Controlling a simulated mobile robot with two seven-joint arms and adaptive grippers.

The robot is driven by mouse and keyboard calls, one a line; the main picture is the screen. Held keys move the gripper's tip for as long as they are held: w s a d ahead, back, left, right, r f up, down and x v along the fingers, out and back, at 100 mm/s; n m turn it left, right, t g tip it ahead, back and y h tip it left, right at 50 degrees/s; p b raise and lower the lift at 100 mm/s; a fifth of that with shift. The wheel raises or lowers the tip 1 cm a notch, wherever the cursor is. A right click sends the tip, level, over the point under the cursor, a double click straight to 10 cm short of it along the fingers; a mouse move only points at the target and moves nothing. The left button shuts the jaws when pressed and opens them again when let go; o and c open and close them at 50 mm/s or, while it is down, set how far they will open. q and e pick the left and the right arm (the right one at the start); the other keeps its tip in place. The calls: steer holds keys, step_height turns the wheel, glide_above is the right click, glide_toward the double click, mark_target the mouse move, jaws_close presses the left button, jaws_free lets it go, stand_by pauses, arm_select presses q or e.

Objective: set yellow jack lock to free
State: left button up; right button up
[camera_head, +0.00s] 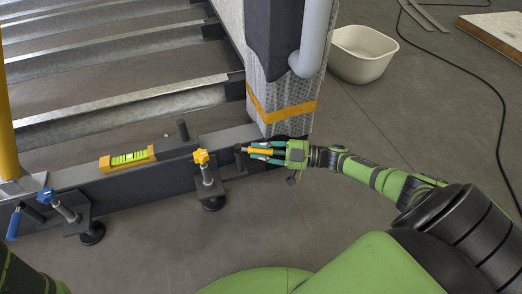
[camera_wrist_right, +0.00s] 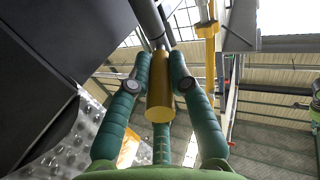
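The yellow jack lock's handle (camera_head: 258,151) sticks out sideways from the end of the dark frame beam. My right gripper (camera_head: 265,151) is around this handle, coming from the right. In the right wrist view the yellow cylinder (camera_wrist_right: 159,95) sits between the teal fingers of my right gripper (camera_wrist_right: 160,70), whose tips close in against its sides. A grey rod runs on from the cylinder. A yellow star knob (camera_head: 201,157) tops a screw jack left of the handle. My left gripper is out of view.
A blue-knobbed jack (camera_head: 47,196) with a blue handle (camera_head: 13,224) stands at the left. A yellow level (camera_head: 127,158) lies on the beam (camera_head: 140,185). A wrapped post (camera_head: 282,105) rises behind my right gripper. A white tub (camera_head: 362,54) sits on the floor.

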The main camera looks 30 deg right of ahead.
steer(key=o, duration=0.4)
steer(key=shift+w+a, duration=0.1)
steer(key=v, duration=1.2)
